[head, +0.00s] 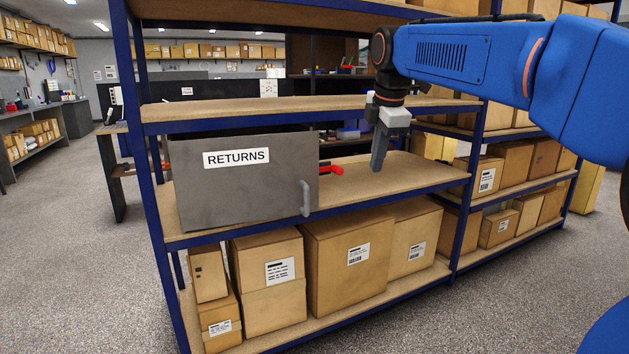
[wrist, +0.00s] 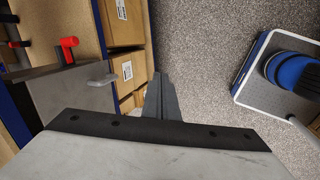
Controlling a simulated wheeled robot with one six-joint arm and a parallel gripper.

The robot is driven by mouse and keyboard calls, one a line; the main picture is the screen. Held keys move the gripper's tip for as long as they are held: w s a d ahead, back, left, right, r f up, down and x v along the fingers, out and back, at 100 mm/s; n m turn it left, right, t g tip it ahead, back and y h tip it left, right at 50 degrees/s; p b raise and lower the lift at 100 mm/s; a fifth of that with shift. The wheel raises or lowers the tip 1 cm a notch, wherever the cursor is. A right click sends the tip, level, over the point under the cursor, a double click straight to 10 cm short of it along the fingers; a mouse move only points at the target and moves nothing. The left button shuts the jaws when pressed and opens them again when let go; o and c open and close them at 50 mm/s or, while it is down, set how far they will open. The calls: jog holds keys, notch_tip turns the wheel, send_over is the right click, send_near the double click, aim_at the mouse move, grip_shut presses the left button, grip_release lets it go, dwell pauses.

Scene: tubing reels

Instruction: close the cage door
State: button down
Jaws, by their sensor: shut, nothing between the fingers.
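The cage door is a flat grey panel (head: 245,195) with a white RETURNS label (head: 236,157) and a grey handle (head: 305,198) near its right edge. It stands upright at the middle shelf's left end. The panel (wrist: 55,95) and its handle (wrist: 102,80) also show at the left of the wrist view. I cannot tell how far it stands from closed; the cage behind it is mostly hidden. My gripper (head: 378,155) is shut and empty, pointing down, to the right of the door and apart from the handle. Its fingers (wrist: 161,98) also show in the wrist view.
A red item (head: 332,170) sticks out past the door's right edge. The middle shelf (head: 410,172) is bare to its right. Another shelf board (head: 300,108) runs above, and cardboard boxes (head: 345,260) fill the bottom shelf. A blue upright (head: 468,180) stands right of my gripper.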

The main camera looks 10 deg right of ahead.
jog(key=s+d+f+m, duration=0.2)
jog(key=s+f+m, duration=0.3)
jog(key=s, duration=0.3)
jog(key=s+d+f+m, duration=0.2)
jog(key=s+f+m, duration=0.2)
jog(key=s+f, duration=0.3)
jog(key=n+t+y, duration=0.4)
jog(key=n+t, duration=0.7)
jog(key=t, duration=0.3)
send_near(311, 176)
jog(key=x, duration=0.6)
jog(key=shift+w, duration=0.25)
